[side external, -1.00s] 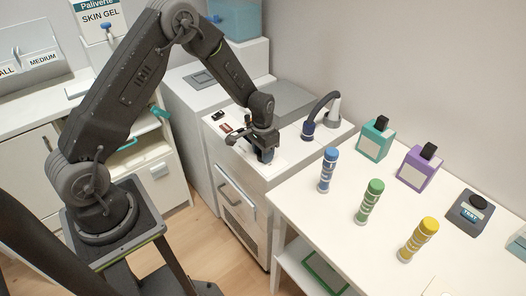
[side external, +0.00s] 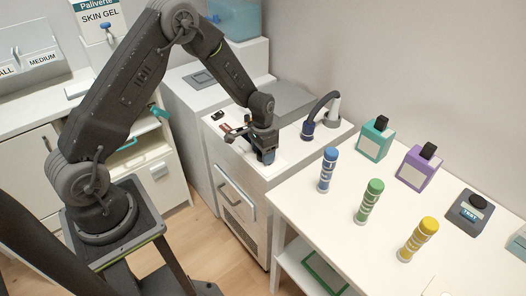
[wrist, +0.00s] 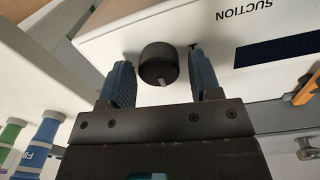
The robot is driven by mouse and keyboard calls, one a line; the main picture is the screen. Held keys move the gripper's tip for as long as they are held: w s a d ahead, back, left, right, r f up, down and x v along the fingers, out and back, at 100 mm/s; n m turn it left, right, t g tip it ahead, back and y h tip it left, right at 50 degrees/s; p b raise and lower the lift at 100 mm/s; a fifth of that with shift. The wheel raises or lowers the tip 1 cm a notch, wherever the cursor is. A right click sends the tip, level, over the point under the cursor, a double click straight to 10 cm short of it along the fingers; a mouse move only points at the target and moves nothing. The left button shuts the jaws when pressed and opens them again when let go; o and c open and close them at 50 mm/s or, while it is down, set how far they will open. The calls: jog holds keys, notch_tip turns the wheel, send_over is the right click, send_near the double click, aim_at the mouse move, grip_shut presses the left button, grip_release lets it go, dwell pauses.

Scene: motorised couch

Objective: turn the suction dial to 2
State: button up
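The suction dial (wrist: 158,62) is a round black knob on a white panel, seen in the wrist view below a tilted SUCTION label (wrist: 281,5). A pale pointer mark shows on its rim towards my gripper. My gripper (wrist: 159,57) is open, with one blue-grey finger on each side of the dial. A small dark mark shows beside the right fingertip; no number can be read. In the side view my gripper (side external: 265,155) is low at the white unit (side external: 292,160), and the dial cannot be made out.
A dark display strip (wrist: 275,48) is right of the dial. A dark blue hose handpiece (side external: 308,131) stands on the unit. Blue (side external: 327,170), green (side external: 368,201) and yellow (side external: 417,240) tubes stand on the white table at right. A teal bottle (side external: 375,139) is behind them.

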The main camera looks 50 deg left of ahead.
jog(key=shift+o, duration=0.5)
jog(key=shift+r, duration=0.1)
notch_tip(320, 180, up, 14)
jog(key=shift+a+f, duration=0.2)
jog(key=shift+r, duration=0.1)
